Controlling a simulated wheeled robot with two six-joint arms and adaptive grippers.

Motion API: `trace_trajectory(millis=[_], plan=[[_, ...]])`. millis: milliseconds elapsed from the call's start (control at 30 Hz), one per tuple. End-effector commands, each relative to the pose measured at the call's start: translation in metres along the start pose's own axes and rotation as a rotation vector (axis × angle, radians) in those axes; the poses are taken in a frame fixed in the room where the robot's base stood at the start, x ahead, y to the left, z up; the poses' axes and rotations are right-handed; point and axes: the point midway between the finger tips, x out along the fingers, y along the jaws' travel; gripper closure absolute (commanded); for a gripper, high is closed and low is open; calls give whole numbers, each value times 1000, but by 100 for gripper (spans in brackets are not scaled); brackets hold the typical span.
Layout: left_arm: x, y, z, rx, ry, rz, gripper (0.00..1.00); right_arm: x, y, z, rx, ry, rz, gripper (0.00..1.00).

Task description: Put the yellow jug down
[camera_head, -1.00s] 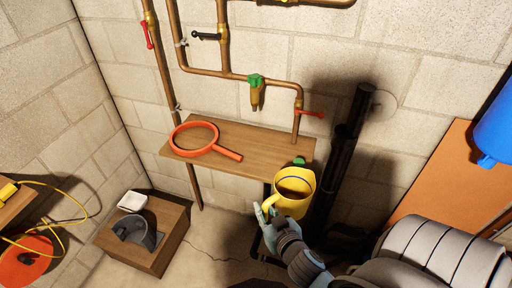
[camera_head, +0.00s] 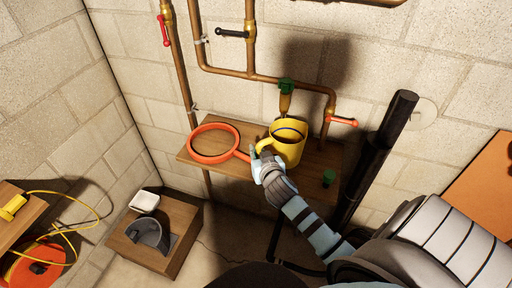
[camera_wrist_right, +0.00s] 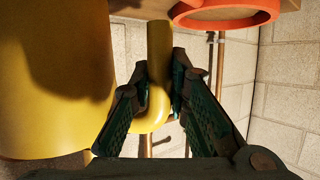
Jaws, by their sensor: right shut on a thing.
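The yellow jug (camera_head: 287,146) is upright at the wooden shelf, in front of the pipes and just below the green-handled tap (camera_head: 286,92). I cannot tell whether its base touches the shelf. My right gripper (camera_head: 262,165) is shut on the jug's handle, on its left side. In the right wrist view the fingers (camera_wrist_right: 160,95) close around the yellow handle (camera_wrist_right: 159,55), and the jug's body (camera_wrist_right: 55,75) fills the left. My left gripper is not in view.
The wooden shelf (camera_head: 192,158) also carries an orange ring with a handle (camera_head: 192,144) left of the jug and a small green object (camera_head: 329,177) at right. A black vertical pipe (camera_head: 385,130) stands to the right. A wooden box (camera_head: 165,262) is low left.

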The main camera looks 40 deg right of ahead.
Motion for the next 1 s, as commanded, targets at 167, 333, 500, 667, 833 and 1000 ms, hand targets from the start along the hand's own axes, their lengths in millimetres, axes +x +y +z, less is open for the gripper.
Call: trace_trajectory(millis=[167,333,500,667,833,1000], plan=[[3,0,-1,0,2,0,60,37,-1,-14,-1,1,-1,100],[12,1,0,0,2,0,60,52,-2,10,-2,-3,-2,100],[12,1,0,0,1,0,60,54,-2,17,-2,-1,-4,100],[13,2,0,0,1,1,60,55,-3,18,-2,-1,-5,100],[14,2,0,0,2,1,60,55,-3,20,-2,-1,-5,68],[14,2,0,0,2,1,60,55,-3,19,-2,-1,-5,64]])
